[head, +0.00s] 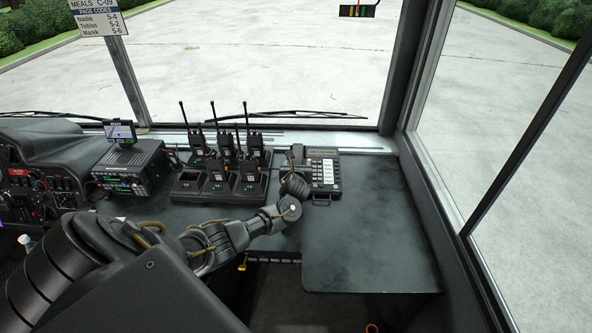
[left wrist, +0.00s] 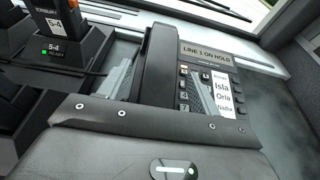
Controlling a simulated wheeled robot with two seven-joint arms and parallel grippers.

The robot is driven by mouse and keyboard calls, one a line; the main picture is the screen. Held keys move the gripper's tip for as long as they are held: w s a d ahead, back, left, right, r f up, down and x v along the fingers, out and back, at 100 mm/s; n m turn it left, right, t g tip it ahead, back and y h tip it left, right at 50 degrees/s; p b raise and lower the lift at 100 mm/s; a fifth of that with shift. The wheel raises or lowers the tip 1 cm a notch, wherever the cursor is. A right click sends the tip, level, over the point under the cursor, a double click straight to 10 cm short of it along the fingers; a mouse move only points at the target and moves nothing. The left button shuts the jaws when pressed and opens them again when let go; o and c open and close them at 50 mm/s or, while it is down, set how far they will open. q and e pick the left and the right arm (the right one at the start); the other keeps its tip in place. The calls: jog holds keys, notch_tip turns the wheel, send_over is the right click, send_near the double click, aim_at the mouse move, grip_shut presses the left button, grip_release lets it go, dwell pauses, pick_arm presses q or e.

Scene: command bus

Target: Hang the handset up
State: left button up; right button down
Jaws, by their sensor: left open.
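My left gripper (head: 297,166) is at the phone's left side. In the left wrist view its grey fingers (left wrist: 158,80) stand apart, one on each side of the handset. Contact cannot be told. My right gripper is out of view.
A charger dock (head: 220,190) with several upright radios stands left of the phone, close to my left arm. A radio unit (head: 132,168) with a small screen is farther left. The windshield is behind. The dashboard top right of the phone is clear (head: 372,235).

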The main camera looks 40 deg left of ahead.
pick_arm(q)
jog(key=p+v, duration=0.1)
jog(key=v, duration=0.9)
